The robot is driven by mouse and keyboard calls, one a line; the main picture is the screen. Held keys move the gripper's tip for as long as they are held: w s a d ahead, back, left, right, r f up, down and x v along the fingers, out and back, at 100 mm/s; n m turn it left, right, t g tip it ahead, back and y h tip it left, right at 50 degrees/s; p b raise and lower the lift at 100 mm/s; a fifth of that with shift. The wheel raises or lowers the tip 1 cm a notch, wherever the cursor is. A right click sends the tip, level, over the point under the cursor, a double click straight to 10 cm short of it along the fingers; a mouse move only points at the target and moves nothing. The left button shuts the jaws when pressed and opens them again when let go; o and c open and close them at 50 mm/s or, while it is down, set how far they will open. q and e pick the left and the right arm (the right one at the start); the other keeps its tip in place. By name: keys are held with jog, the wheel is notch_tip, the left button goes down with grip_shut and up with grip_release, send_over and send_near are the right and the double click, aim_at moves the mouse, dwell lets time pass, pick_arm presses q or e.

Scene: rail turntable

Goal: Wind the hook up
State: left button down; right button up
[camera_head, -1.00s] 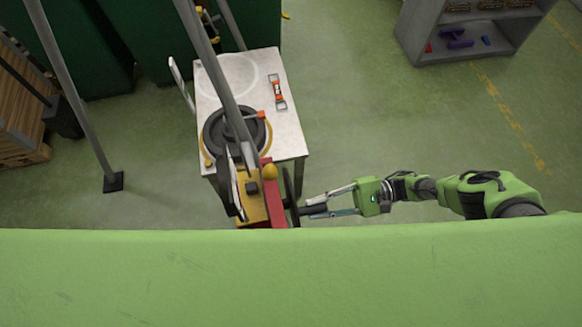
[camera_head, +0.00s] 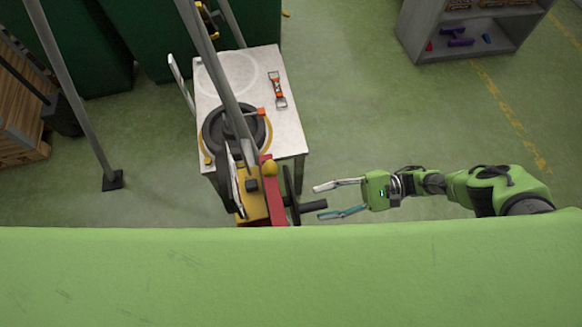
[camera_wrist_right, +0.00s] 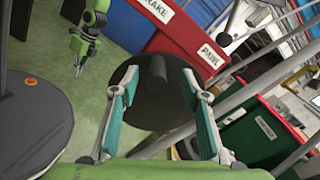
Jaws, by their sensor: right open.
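The winch has a yellow and red housing (camera_head: 253,207) with a dark crank disc (camera_head: 288,190) on its right side. A black handle (camera_head: 312,206) sticks out to the right from the crank. My right gripper (camera_head: 319,201) is open, its fingertips spread around the handle's outer end without visible contact. In the right wrist view the dark disc (camera_wrist_right: 150,104) and the handle (camera_wrist_right: 157,69) show between the spread fingers (camera_wrist_right: 160,78). A green arm with a gripper (camera_wrist_right: 86,52), apparently my left, hangs at the upper left there; its jaws are too small to read. I cannot make out the hook clearly.
A white table (camera_head: 287,128) stands behind the winch, with a dark round weight (camera_head: 213,130) and an orange-ended tool (camera_head: 277,90) on it. Grey poles (camera_head: 75,110) rise at the left. A grey shelf (camera_head: 412,35) stands at the back right. The floor between is clear.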

jog(key=shift+w+d+b, duration=0.15)
jog(key=shift+d+b, duration=0.3)
jog(key=shift+d, duration=0.5)
jog(key=shift+w+d+b, duration=0.2)
jog(key=shift+d+b, duration=0.25)
jog(key=shift+d, duration=0.55)
jog(key=shift+w+d+b, duration=0.15)
jog(key=shift+d+b, duration=0.3)
jog(key=shift+d, duration=0.5)
